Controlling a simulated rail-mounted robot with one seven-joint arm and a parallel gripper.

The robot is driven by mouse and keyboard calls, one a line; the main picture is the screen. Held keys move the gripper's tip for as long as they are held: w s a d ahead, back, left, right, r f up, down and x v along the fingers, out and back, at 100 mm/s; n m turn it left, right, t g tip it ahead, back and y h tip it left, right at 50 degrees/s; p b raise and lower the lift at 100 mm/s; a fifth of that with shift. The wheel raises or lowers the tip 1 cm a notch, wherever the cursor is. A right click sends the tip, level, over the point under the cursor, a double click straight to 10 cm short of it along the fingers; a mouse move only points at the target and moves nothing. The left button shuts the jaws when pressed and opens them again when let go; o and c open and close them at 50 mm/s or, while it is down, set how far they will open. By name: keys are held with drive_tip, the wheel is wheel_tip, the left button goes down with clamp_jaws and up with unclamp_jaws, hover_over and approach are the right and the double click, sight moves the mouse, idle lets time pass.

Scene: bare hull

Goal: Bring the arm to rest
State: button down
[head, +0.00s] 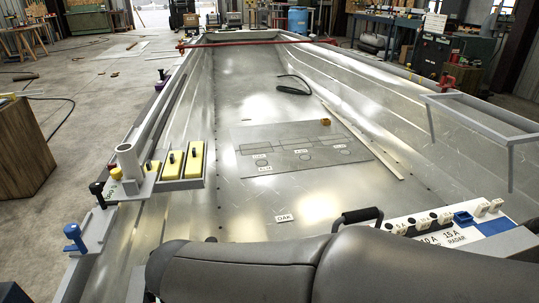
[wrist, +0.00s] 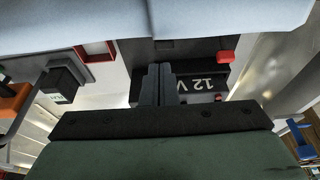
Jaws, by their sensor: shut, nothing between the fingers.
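In the wrist view my gripper (wrist: 158,78) shows as two narrow grey fingers. They are pressed together with nothing between them. The fingers point at a black box marked "12 V" (wrist: 204,84), with red parts near its right side. I cannot tell whether the fingertips touch the box. In the head view I cannot make out my gripper.
The metal hull floor (head: 250,95) is largely open, with a flat marked panel (head: 290,172) lying on it. A yellow-block tray (head: 180,183) sits on the left edge. A grey padded seat (head: 400,260) fills the front. A white switch panel (head: 440,222) stands right.

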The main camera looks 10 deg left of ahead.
drive_tip(key=w+d+r+m+h+p, duration=0.1)
drive_tip(key=w+d+r+p, duration=0.3)
drive_tip(key=d+r+p, duration=0.45)
drive_tip(key=s+d+r+m+g+p, duration=0.3)
drive_tip(key=d+r+p, duration=1.75)
drive_tip(key=d, duration=0.25)
drive_tip(key=w+a+f+n+g+b, duration=0.1)
drive_tip(key=w+a+f+g+b, duration=0.1)
drive_tip(key=w+a+f+b, duration=0.6)
drive_tip(key=w+a+f+n+g+h+b, duration=0.15)
drive_tip(key=a+f+b, duration=0.25)
drive_tip(key=a+f, duration=0.45)
drive_tip(key=w+a+f+n+g+b, duration=0.1)
drive_tip(key=w+a+f+b, duration=0.35)
drive_tip(key=a, duration=0.75)
drive_tip(key=s+a+f+b, duration=0.1)
drive_tip(key=s+a+f, duration=0.3)
drive_tip(key=a+f, duration=0.45)
drive_tip(key=shift+n+g+h, duration=0.25)
drive_tip(key=shift+g+h, duration=0.1)
drive_tip(key=shift+g, duration=0.1)
drive_tip(key=b+x, duration=0.1)
drive_tip(key=x, duration=0.9)
drive_tip(key=shift+w+d+f+b, duration=0.15)
drive_tip(key=shift+f+b, duration=0.1)
drive_tip(key=shift+b, duration=0.15)
